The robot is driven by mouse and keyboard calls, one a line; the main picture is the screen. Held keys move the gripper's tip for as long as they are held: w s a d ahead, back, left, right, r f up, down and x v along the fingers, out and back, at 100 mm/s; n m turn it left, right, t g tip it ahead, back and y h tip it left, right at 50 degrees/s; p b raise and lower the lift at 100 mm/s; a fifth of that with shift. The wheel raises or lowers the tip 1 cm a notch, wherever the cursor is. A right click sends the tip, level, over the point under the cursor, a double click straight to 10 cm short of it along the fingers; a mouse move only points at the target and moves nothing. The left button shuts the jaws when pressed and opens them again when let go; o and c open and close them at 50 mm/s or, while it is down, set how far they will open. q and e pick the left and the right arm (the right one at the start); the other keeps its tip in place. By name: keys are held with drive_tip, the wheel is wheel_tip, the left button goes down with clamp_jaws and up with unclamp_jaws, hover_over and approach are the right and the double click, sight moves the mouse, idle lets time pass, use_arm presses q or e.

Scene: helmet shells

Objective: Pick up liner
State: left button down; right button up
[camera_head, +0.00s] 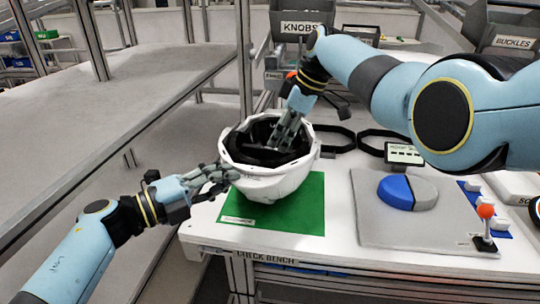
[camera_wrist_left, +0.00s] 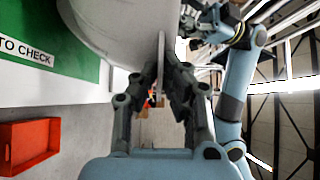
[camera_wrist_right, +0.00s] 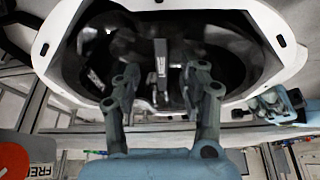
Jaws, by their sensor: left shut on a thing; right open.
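A white helmet shell (camera_head: 265,183) sits open side up on the green mat (camera_head: 300,210) on the bench. A dark liner (camera_head: 262,156) lies inside it; it also shows in the right wrist view (camera_wrist_right: 215,60). My left gripper (camera_head: 226,176) is shut on the shell's rim at its left side; the rim shows between the fingers in the left wrist view (camera_wrist_left: 161,62). My right gripper (camera_head: 284,142) reaches down into the shell from above. In the right wrist view its fingers (camera_wrist_right: 163,82) are apart, with a grey upright piece between them. I cannot tell whether they touch it.
A grey board with a blue and grey disc (camera_head: 408,192) and a red-knobbed lever (camera_head: 485,212) stands right of the mat. Black straps (camera_head: 335,140) lie behind the shell. A red bin (camera_wrist_left: 28,145) shows below the bench edge in the left wrist view.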

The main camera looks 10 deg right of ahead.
sight(275, 149)
drive_tip(key=shift+x, duration=1.75)
drive_tip(key=shift+a, duration=0.1)
drive_tip(key=shift+c, duration=0.4)
clamp_jaws()
